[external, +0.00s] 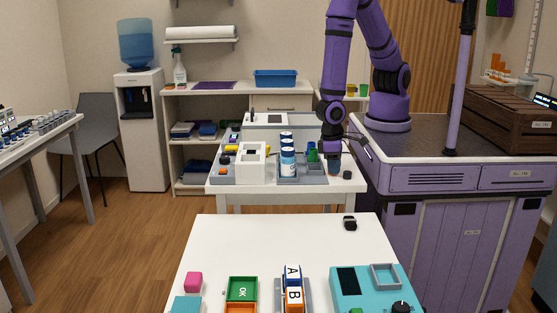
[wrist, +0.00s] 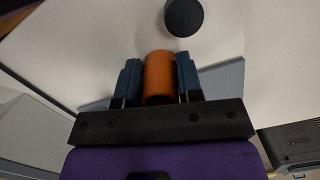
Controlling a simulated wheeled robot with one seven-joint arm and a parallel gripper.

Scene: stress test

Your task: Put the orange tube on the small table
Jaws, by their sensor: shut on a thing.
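My gripper (wrist: 159,78) is shut on the orange tube (wrist: 159,70), which sits between its two dark blue fingers in the wrist view. In the external view my gripper (external: 334,168) points down at the right end of the middle white table (external: 270,198). The tube is too small to make out clearly there. I cannot tell whether it touches the tabletop. A nearer white table (external: 265,245) stands in the foreground. The frames do not show which of the two is the small table.
A black round piece (wrist: 184,17) lies just beyond the tube; it also shows in the external view (external: 347,175). A grey tray (external: 308,180) with bottles is left of my gripper. A small black object (external: 350,223) lies on the nearer table, whose back half is mostly clear.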

